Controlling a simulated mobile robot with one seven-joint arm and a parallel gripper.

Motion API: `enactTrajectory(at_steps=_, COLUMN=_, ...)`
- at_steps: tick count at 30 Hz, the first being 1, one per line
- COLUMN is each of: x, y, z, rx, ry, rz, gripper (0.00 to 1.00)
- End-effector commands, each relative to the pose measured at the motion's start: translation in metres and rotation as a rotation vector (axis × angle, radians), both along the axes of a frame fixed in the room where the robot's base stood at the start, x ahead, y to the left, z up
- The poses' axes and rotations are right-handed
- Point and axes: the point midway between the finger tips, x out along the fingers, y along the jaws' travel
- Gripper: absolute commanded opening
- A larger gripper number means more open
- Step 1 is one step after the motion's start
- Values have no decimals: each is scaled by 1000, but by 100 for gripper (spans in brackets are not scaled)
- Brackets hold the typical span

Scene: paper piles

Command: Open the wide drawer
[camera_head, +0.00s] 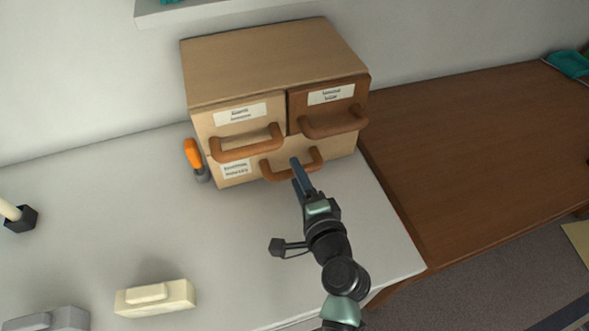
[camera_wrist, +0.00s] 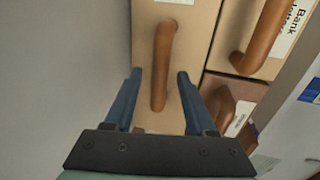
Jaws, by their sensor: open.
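A small wooden cabinet (camera_head: 270,62) stands on the light table against the wall. Its wide bottom drawer (camera_head: 233,169) is shut, with a pale front, a label at left and a brown curved handle (camera_head: 313,164) in the middle. My gripper (camera_head: 297,168) is in front of this handle. In the wrist view, the drawer front (camera_wrist: 147,22) lies ahead and its handle (camera_wrist: 163,62) appears between the two blue fingers of my open gripper (camera_wrist: 160,76). The fingers do not close on the handle. How deep they reach around it is hard to tell.
Two smaller drawers sit above: a pale left one (camera_head: 215,122) and a dark brown right one (camera_head: 350,92), each with a protruding handle. An orange-handled tool (camera_head: 193,154) stands by the cabinet's left side. A cream box (camera_head: 155,298) lies near the front. The table before the cabinet is mostly clear.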

Motion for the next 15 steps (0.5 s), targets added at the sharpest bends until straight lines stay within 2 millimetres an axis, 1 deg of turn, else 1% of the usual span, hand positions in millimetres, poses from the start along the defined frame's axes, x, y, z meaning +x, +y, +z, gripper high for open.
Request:
enactTrajectory(at_steps=1, x=7, y=3, z=-1, rx=0, ry=-1, rz=2, gripper=56)
enactTrajectory(at_steps=3, x=13, y=5, z=-3, rx=-1, ry=0, rz=2, gripper=56)
enactTrajectory(at_steps=6, x=19, y=7, z=-5, rx=-1, ry=1, rz=1, gripper=56)
enactTrajectory(at_steps=15, x=21, y=7, z=-5, rx=-1, ry=1, rz=1, gripper=56)
